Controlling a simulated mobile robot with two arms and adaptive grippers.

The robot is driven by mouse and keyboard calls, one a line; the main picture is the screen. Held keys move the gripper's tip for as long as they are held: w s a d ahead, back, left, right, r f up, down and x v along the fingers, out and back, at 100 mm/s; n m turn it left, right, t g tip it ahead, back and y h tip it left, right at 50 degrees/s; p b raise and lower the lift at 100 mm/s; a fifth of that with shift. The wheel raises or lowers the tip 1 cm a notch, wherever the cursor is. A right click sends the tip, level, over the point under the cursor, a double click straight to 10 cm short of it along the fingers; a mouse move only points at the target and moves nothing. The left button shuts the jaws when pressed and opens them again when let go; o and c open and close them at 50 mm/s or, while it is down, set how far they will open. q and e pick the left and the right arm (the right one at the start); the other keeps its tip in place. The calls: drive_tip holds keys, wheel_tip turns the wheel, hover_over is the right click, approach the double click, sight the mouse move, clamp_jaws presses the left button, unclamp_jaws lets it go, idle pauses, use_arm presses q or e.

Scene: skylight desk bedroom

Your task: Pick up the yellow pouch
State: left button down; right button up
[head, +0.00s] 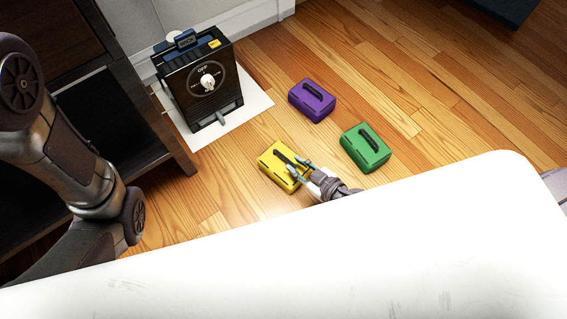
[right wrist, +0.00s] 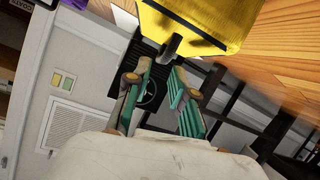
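The yellow pouch (head: 270,171) lies on the wooden floor, with a black handle on its top. In the head view my right gripper (head: 296,170) is over the right part of the pouch, its fingers close to the handle. In the right wrist view the pouch (right wrist: 225,22) fills the top of the picture. There my right gripper (right wrist: 161,70) is open, its green-padded fingers apart with the handle's end just beyond the tips. I cannot tell whether they touch it. My left arm shows at the left, but its gripper is out of view.
A purple pouch (head: 312,103) and a green pouch (head: 372,151) lie nearby on the floor. A black box with a dial (head: 188,92) stands on a white sheet (head: 250,102). A dark shelf unit (head: 172,143) is at the left.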

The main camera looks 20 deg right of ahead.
sight(285, 158)
drive_tip(key=x, duration=0.7)
drive_tip(key=shift+r+b, duration=0.1)
drive_tip(key=shift+b, duration=0.2)
clamp_jaws()
